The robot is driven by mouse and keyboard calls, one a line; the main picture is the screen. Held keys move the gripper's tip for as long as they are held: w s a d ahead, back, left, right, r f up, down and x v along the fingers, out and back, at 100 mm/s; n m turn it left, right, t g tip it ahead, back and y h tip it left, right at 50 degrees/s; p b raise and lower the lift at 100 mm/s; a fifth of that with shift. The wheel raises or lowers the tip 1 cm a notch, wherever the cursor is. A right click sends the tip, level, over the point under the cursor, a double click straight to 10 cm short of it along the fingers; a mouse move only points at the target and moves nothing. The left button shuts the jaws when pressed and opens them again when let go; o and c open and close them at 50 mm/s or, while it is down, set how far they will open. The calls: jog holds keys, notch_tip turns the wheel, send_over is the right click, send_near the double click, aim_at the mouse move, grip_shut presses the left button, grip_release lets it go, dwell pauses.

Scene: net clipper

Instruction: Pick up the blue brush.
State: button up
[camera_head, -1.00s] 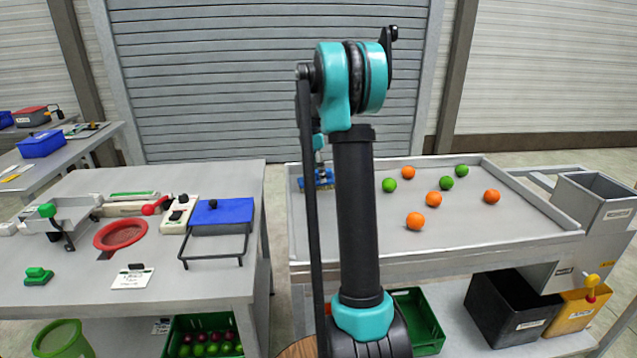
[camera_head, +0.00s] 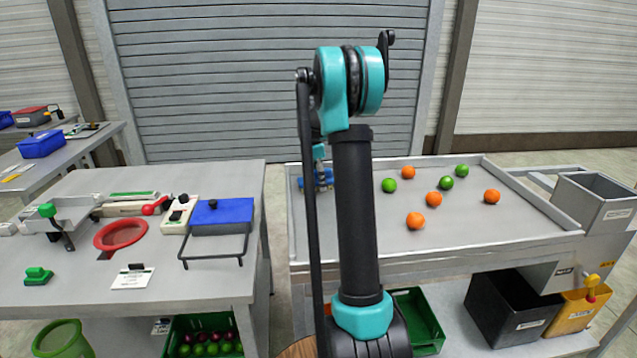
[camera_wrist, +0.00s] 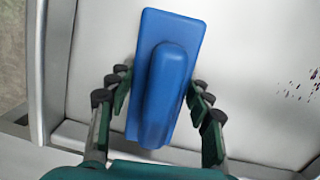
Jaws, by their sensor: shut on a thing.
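The blue brush (camera_wrist: 168,85) lies lengthwise in the middle of the wrist view, its flat blue base and raised rounded handle facing the camera. My gripper (camera_wrist: 160,82) has its green finger pads on either side of the brush and is shut on it. In the head view the brush (camera_head: 328,179) is a small blue patch at the left end of the tray table (camera_head: 470,228), partly hidden by my arm. I cannot tell whether it touches the tray surface.
Several oranges (camera_head: 415,220) and green fruits (camera_head: 389,185) lie on the tray to the right of my arm. A grey bin (camera_head: 600,205) stands at its right end. The left table (camera_head: 75,275) holds a blue-lidded box (camera_head: 222,212) and a red round sieve (camera_head: 121,235).

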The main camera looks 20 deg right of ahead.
notch_tip(320, 180, up, 20)
dwell(0.7)
